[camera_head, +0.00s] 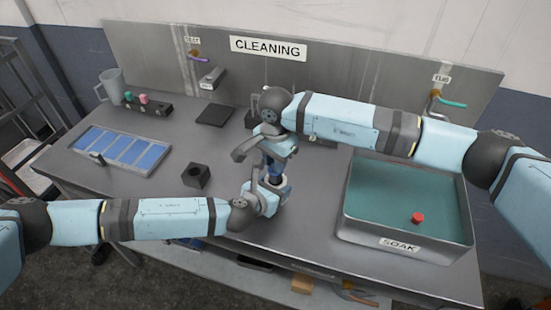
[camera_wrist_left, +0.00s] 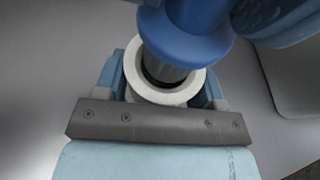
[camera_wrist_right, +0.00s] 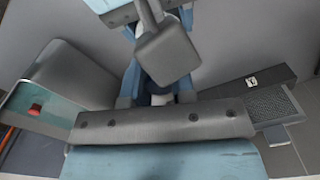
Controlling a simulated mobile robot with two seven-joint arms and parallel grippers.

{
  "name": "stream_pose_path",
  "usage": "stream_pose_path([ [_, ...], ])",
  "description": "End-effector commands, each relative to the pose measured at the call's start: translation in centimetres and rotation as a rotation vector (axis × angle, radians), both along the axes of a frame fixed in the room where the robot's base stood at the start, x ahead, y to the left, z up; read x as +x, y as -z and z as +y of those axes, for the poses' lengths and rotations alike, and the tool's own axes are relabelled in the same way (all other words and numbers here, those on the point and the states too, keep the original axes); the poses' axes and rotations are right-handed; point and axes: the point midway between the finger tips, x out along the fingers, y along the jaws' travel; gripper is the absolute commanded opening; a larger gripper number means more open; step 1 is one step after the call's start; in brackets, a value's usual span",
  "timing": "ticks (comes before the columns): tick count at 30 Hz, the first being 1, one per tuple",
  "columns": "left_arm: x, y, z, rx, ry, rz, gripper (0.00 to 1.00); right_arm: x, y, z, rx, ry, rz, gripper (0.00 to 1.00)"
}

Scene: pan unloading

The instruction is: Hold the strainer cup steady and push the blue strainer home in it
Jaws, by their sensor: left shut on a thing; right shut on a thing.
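The strainer cup has a white round rim (camera_wrist_left: 138,82) and stands between the jaws of my left gripper (camera_head: 268,192), which is shut on it. The blue strainer (camera_wrist_left: 188,45) has a wide blue flange and a grey lower body. In the left wrist view the grey body is in the cup's mouth, and the flange sits above the rim with a gap showing. My right gripper (camera_head: 277,158) is shut on the strainer above the cup. In the right wrist view a grey block (camera_wrist_right: 165,50) hides much of the jaws (camera_wrist_right: 158,88) and what they hold.
A metal soak tub (camera_head: 405,237) with a red piece (camera_head: 418,217) in it stands at the right. A black holed block (camera_head: 196,176) and a blue-celled tray (camera_head: 122,150) are at the left. A grey mug (camera_head: 111,84) and dark pad (camera_head: 214,115) are farther back.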

Motion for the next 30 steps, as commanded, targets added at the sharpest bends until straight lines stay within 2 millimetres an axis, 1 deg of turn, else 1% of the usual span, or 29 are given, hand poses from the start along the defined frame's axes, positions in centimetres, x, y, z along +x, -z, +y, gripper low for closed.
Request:
stream_pose_path([
  [30, 0.0, 0.0, 0.0, 0.000, 0.000, 0.000, 0.36, 0.0, 1.4, 0.0, -0.001, 0.000, 0.000, 0.00],
])
